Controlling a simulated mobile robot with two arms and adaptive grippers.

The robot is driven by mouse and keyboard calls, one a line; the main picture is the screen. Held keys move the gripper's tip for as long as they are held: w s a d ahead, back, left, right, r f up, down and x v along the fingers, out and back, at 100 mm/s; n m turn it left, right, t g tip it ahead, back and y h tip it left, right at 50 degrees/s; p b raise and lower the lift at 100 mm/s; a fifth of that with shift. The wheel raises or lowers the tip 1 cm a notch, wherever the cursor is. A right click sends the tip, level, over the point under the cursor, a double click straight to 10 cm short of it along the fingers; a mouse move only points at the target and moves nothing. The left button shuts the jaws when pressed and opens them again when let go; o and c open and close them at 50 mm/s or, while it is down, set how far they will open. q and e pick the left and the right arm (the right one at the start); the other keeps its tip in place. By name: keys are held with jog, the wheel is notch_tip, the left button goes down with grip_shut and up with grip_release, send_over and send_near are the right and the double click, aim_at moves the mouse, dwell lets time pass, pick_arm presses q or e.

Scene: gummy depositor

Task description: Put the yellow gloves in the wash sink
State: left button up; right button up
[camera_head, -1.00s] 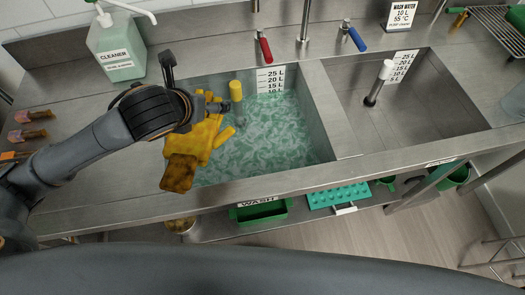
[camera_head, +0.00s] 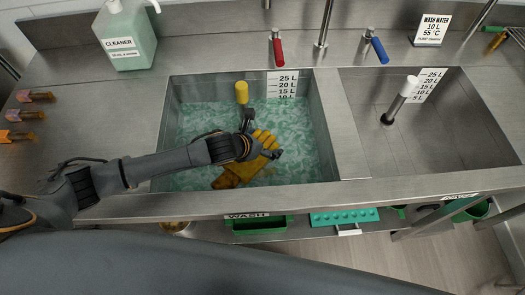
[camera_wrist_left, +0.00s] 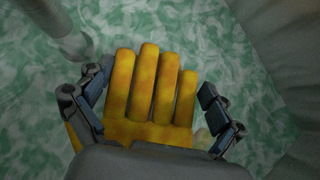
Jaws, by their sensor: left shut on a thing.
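The yellow gloves (camera_head: 240,174), stained brown toward the cuff, are in the wash sink (camera_head: 327,140), over or in its foamy green water. In the left wrist view the glove fingers (camera_wrist_left: 152,85) point away from my wrist, with the water beyond them. My left gripper (camera_head: 262,146) is shut on the gloves, low inside the sink. In the left wrist view its fingers (camera_wrist_left: 152,112) lie on either side of the glove. Whether the gloves touch the water is hard to tell. My right gripper is not in view.
A yellow-topped plug handle (camera_head: 242,92) stands in the wash sink just behind my gripper. The right sink (camera_head: 455,130) holds a white-topped standpipe (camera_head: 398,99). A cleaner bottle (camera_head: 128,38) stands at the back left. A red-handled tap (camera_head: 278,48) and a blue-handled tap (camera_head: 376,48) are behind.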

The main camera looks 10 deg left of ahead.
aim_at(235, 173)
pick_arm(q)
jog(key=shift+f, duration=1.95)
jog(key=shift+f, duration=0.15)
jog(key=o, duration=1)
jog(key=shift+r, duration=0.2)
jog(key=v, duration=1.2)
jog(key=shift+f, duration=0.1)
